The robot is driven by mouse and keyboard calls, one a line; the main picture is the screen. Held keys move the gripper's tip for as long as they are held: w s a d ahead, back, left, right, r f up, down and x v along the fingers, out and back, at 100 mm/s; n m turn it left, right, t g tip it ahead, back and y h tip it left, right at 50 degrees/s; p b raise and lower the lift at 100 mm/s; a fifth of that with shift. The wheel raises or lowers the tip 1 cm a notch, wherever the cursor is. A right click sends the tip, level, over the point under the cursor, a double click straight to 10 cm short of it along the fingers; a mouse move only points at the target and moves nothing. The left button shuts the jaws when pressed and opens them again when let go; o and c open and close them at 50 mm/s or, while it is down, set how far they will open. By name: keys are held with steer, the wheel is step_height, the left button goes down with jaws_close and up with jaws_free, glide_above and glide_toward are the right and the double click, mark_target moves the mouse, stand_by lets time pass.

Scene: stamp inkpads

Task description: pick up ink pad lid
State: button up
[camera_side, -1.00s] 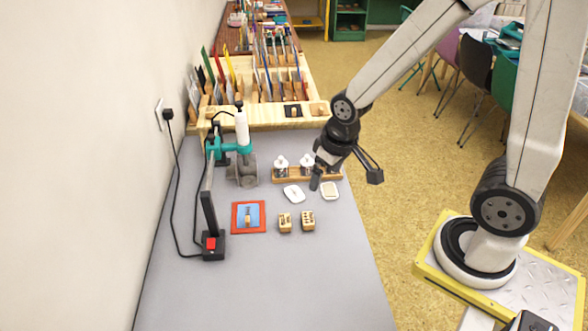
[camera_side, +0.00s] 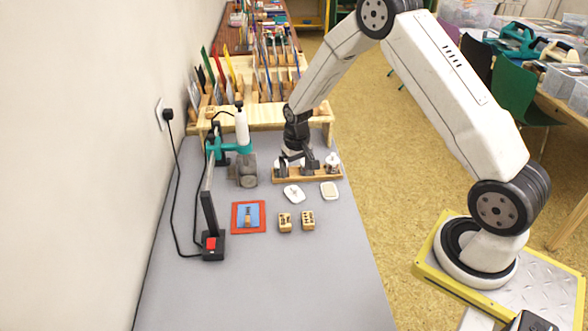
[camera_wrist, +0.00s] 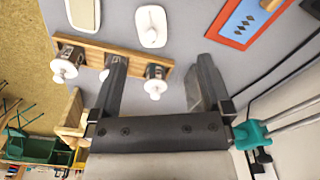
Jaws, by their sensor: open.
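The ink pad lid appears to be the white rounded piece with a small knob (camera_side: 294,194), lying flat on the grey table. It also shows at the top of the wrist view (camera_wrist: 152,26). A cream-topped pad with a pale rim (camera_side: 329,191) lies to its right; in the wrist view it is partly cut off at the top left (camera_wrist: 83,14). My gripper (camera_side: 297,168) points down over the wooden rack, just behind the lid and apart from it. In the wrist view its two fingers (camera_wrist: 160,64) are wide apart, with nothing held.
A teal-clamped stand (camera_side: 240,150) is at left. The front table is clear.

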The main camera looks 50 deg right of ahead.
glide_above(296, 195)
steer(key=shift+m, duration=0.4)
step_height(296, 195, down, 4)
steer(key=shift+s+d+f, duration=0.1)
steer(key=shift+f, duration=0.1)
steer(key=shift+f, duration=0.1)
steer(key=shift+f, duration=1.2)
steer(key=shift+f, duration=0.15)
steer(key=shift+f, duration=2.45)
steer(key=c, duration=1.2)
